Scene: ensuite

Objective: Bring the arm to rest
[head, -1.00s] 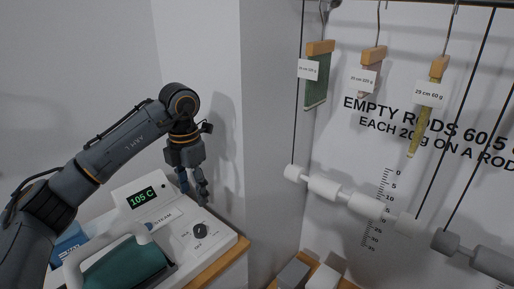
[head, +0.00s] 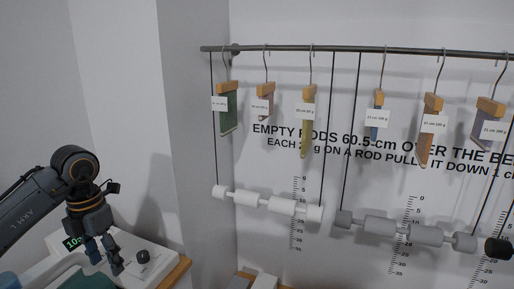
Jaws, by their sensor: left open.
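My left arm comes in from the left edge of the head view. Its left gripper (head: 104,264) points down at the lower left, over the white device (head: 150,262) with a dark knob (head: 143,256). The fingers are apart and nothing shows between them. They are close to the knob's left, but I cannot tell whether they touch the device. The arm partly hides the device's green display (head: 73,243). My right gripper is not in view.
A wall rail (head: 300,49) carries several hanging tagged strips, such as a green one (head: 228,112) and a yellow one (head: 306,132). Below, white rollers (head: 265,201) and grey rollers (head: 400,231) hang on cords. A wall corner stands right of the arm.

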